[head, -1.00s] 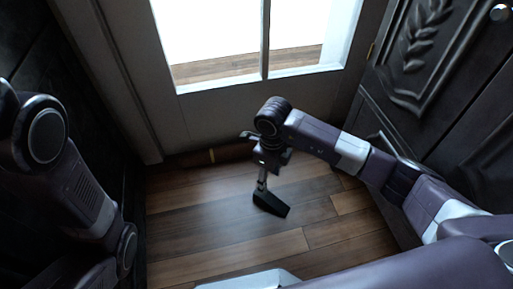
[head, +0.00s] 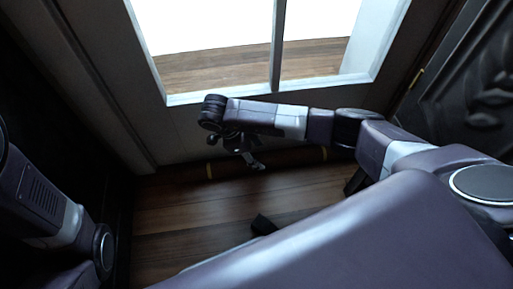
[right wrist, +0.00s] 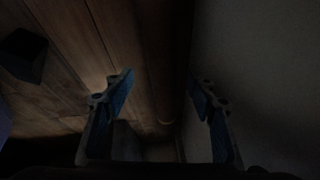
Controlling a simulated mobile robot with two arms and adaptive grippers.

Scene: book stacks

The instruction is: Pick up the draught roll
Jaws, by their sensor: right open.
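The draught roll (head: 293,159) is a long dark brown roll with yellow bands. It lies on the floor along the foot of the glazed door. My right gripper (head: 250,163) is over the roll's middle part in the head view, between the two bands, and hides a bit of it. In the right wrist view the open fingers (right wrist: 163,88) stand either side of the dim roll (right wrist: 160,45), with a pale band low between them. Whether they touch it is too dark to tell. My left arm shows at the left edge; its gripper is out of view.
A small black block (head: 263,224) stands on the wooden floor (head: 190,215) in front of the roll; it also shows in the right wrist view (right wrist: 24,54). The pale door (head: 190,139) rises right behind the roll. A dark carved panel (head: 470,105) is at the right.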

